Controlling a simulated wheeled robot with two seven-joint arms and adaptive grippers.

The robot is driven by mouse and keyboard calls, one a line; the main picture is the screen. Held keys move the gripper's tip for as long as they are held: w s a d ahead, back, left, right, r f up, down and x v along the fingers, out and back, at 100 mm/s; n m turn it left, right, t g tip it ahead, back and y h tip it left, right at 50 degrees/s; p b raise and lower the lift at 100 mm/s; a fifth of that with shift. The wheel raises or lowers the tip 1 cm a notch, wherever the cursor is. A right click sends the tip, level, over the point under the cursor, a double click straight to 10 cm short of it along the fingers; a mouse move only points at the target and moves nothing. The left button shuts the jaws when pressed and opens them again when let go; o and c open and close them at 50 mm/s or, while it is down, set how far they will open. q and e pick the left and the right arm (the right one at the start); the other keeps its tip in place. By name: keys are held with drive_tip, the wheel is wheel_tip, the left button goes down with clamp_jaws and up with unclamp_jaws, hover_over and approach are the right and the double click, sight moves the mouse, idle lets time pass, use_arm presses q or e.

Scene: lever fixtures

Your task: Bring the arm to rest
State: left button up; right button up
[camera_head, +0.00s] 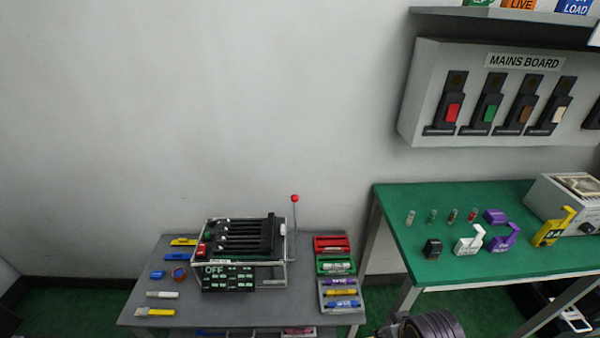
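A dark, ridged rounded part of one of my arms shows at the bottom edge, right of centre, in front of the gap between the two tables. No fingers can be made out on it, and I cannot tell which arm it is. Neither gripper shows. On the grey table stands a lever unit (240,240) with several dark bars in a light frame, and a thin upright lever with a red knob (295,198) at its right side. A dark green panel reading OFF (228,278) is on its front.
The grey table (190,325) also bears marker trays (340,290) and small tools. The green table (420,262) at right bears coloured lockout pieces and a grey box (548,202). The MAINS BOARD (425,95) with several levers hangs above. The left wall is bare.

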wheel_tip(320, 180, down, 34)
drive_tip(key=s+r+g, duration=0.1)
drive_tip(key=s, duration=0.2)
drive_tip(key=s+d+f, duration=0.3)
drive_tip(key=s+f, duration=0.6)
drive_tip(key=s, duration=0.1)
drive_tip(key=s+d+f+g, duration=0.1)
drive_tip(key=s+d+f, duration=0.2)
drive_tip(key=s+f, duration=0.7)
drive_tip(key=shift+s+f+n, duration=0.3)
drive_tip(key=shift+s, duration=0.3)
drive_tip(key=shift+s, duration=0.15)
